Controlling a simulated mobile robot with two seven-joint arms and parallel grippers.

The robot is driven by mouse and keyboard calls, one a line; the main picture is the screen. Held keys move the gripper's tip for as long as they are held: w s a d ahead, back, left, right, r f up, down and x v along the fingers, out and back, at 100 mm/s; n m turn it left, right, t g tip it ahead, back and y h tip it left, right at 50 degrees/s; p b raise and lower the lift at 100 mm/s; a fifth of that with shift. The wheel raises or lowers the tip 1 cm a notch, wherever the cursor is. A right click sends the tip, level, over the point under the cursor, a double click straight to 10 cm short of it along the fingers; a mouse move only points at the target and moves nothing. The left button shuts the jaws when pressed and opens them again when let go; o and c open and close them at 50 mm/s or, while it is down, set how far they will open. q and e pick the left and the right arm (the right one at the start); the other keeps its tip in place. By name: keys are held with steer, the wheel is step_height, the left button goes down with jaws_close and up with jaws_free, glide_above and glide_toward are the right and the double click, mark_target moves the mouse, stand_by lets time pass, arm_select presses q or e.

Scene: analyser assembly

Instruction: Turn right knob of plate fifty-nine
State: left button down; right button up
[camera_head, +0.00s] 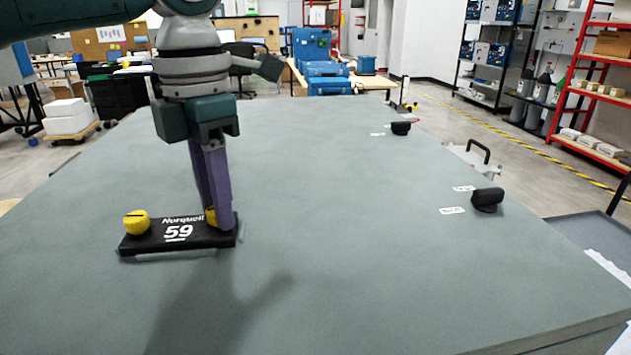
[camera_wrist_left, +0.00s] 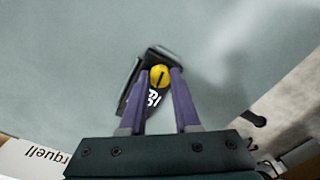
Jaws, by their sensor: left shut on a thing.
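The black plate 59 (camera_head: 185,243) lies on the grey-green table, marked "Norquell 59". Its left yellow knob (camera_head: 136,222) is in clear view. Its right yellow knob (camera_head: 209,214) is mostly hidden by the purple fingers of my left gripper (camera_head: 217,222). The left gripper comes down from above and is shut on the right knob. In the left wrist view, a yellow knob with a dark line (camera_wrist_left: 159,76) sits between the fingertips (camera_wrist_left: 161,72). The black plate (camera_wrist_left: 133,92) shows tilted behind it. My right gripper is not in view.
Two black knob-like parts stand along the table's right side, one nearer (camera_head: 487,199) and one farther (camera_head: 401,128), with small white labels beside them. The table's middle (camera_head: 320,200) is clear. Red shelving (camera_head: 590,90) stands beyond the table at the right.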

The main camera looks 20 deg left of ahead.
arm_select(q)
steer(key=shift+r, duration=0.1)
steer(key=c, duration=0.6)
jaws_free()
step_height(320, 180, up, 10)
steer(key=b, duration=0.1)
